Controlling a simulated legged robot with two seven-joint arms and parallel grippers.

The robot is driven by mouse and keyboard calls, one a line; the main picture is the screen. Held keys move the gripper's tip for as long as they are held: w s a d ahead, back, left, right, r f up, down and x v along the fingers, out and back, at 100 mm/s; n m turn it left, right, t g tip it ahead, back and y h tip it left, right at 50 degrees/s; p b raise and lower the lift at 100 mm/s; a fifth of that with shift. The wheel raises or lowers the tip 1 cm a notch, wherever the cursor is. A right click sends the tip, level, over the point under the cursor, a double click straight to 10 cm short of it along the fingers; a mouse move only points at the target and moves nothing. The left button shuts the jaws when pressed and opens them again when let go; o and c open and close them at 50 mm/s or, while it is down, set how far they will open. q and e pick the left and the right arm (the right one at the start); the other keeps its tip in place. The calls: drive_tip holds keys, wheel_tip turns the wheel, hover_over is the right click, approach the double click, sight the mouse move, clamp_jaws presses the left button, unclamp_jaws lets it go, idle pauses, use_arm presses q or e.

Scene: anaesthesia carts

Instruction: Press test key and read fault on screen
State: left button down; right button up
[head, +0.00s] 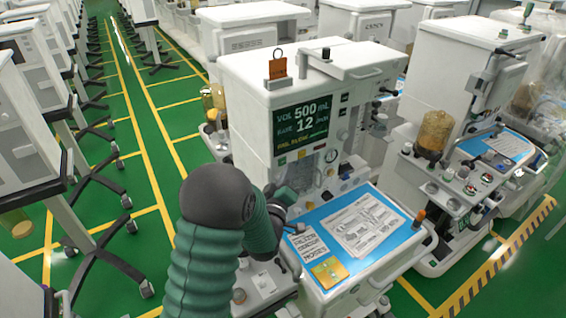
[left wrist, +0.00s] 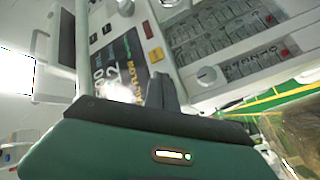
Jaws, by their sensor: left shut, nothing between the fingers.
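The cart's screen (head: 300,122) shows "VOL 500 mL", "RATE 12 /min" and a smaller yellow line that I cannot read surely. Part of the screen (left wrist: 113,66) also shows sideways in the left wrist view. Small keys and knobs sit below it in the head view; I cannot tell which is the test key. An orange key (left wrist: 155,55) shows beside the screen in the left wrist view. My left gripper (head: 287,194) is shut and empty in front of the lower panel; its tips are partly hidden. Its dark fingers (left wrist: 165,92) point toward the panel. Contact cannot be told.
A blue work surface (head: 385,248) with printed sheets (head: 362,226) and a yellow card (head: 328,272) lies below the panel. Another cart (head: 465,75) stands close on the right. A green-floored aisle (head: 135,165) runs along the left, with more carts beyond it.

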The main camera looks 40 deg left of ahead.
idle(0.7)
use_arm(q)
drive_tip(key=shift+w+a+r, duration=0.1)
drive_tip(key=shift+a, duration=0.25)
drive_tip(key=shift+w+a+b, duration=0.15)
drive_tip(key=shift+a+b, duration=0.25)
drive_tip(key=shift+a, duration=0.05)
idle(0.5)
drive_tip(key=shift+d, duration=0.1)
drive_tip(key=shift+s+d, duration=0.35)
drive_tip(key=shift+d, duration=0.4)
drive_tip(key=d, duration=0.1)
drive_tip(key=s+d+b, duration=0.1)
drive_tip(key=d, duration=0.1)
drive_tip(key=s+d, duration=0.1)
drive_tip(key=shift+d, duration=0.35)
